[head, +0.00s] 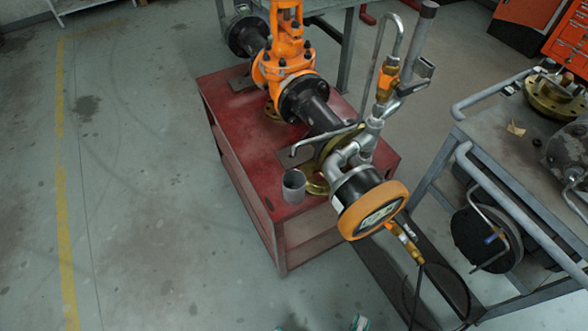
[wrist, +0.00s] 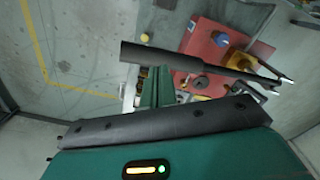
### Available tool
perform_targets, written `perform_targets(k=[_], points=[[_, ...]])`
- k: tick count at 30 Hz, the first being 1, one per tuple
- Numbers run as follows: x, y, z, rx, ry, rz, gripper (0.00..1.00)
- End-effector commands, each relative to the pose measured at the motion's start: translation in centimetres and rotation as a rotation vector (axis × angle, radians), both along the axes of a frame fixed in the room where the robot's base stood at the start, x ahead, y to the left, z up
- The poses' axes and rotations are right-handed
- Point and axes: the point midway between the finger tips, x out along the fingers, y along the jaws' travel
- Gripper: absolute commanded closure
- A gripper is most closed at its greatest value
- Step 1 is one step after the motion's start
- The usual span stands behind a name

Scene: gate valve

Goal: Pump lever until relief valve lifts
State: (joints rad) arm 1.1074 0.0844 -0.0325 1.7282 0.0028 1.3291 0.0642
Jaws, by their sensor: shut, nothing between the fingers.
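In the head view an orange-rimmed gauge (head: 372,209) hangs on the end of a grey pipe fitting. Its reading is not legible. A brass-bodied valve (head: 387,82), which looks like the relief valve, stands above it with a bent thin pipe. A thick grey rod (head: 426,22) slants up beside it. I cannot tell whether this rod is the lever. A hose (head: 415,294) runs down from a brass coupling under the gauge.
The red bench (head: 232,100) carries an orange valve body (head: 284,58) and a grey cup (head: 294,186) near its front. A grey cart (head: 485,105) with metal parts stands at the right. A dark wheel-like part (head: 485,238) is below it. The floor on the left is clear.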

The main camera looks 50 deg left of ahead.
Motion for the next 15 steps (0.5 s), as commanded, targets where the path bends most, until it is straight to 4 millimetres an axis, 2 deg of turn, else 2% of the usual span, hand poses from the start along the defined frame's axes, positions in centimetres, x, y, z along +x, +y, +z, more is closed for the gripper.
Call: perform_targets(k=[9, 15], points=[[0.0, 0.0, -0.1, 0.000, 0.000, 0.000, 1.00], [0.0, 0.0, -2.0, 0.002, 0.001, 0.001, 1.00]])
